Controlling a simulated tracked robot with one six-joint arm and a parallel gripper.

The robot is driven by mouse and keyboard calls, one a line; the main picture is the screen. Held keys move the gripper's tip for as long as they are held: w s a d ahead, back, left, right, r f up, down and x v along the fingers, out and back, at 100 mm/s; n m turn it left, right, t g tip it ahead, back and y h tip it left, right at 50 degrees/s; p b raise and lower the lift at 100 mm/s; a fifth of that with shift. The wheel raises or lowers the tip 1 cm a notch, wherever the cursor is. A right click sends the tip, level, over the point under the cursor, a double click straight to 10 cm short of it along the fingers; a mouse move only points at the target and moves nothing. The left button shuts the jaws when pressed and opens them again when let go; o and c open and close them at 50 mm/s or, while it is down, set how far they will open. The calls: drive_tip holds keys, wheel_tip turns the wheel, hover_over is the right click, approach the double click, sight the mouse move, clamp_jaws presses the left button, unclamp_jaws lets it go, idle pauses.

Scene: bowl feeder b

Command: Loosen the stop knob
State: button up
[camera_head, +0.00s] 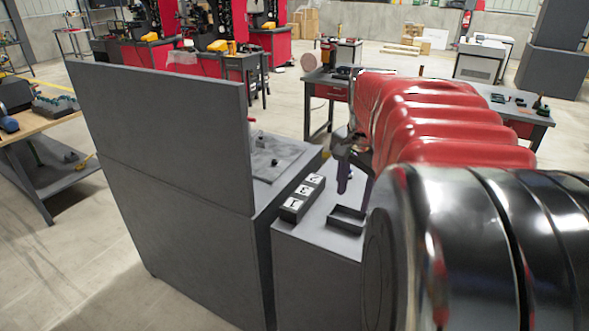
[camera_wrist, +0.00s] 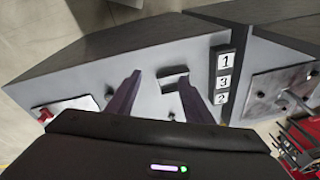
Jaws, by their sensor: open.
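My gripper (camera_head: 355,184) is over the grey bench; its two purple fingers stand apart and empty in the wrist view (camera_wrist: 158,76). Which part is the stop knob is not clear. A small dark knob (camera_head: 276,161) stands on a light metal plate behind the tall grey panel; a knob-like part also shows on the plate at the right of the wrist view (camera_wrist: 283,98). A small red part (camera_wrist: 45,115) sits on a pale plate at the far left of the wrist view. My gripper is apart from both.
A small open dark tray (camera_head: 346,220) lies on the bench top, beside a dark block with number tiles (camera_head: 292,208). The tall grey panel (camera_head: 165,130) rises left of the bench. A table with red drawers (camera_head: 335,92) stands behind my arm.

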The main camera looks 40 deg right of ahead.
drive_tip(key=s+d+f+m, duration=0.1)
drive_tip(key=s+d+m, duration=0.2)
drive_tip(key=d, duration=0.4)
drive_tip(key=s+d+f+m+g+y, duration=0.1)
drive_tip(key=s+d+m, duration=0.2)
drive_tip(key=d, duration=0.4)
drive_tip(key=s+d+f+m, duration=0.2)
drive_tip(key=s+d+m, duration=0.2)
drive_tip(key=d, duration=0.3)
drive_tip(key=shift+s+g, duration=0.3)
drive_tip(key=shift+s, duration=0.05)
drive_tip(key=shift+d+f, duration=0.1)
drive_tip(key=shift+f, duration=0.05)
wheel_tip(320, 180, down, 14)
drive_tip(key=shift+r, duration=0.15)
drive_tip(key=shift+c, duration=0.6)
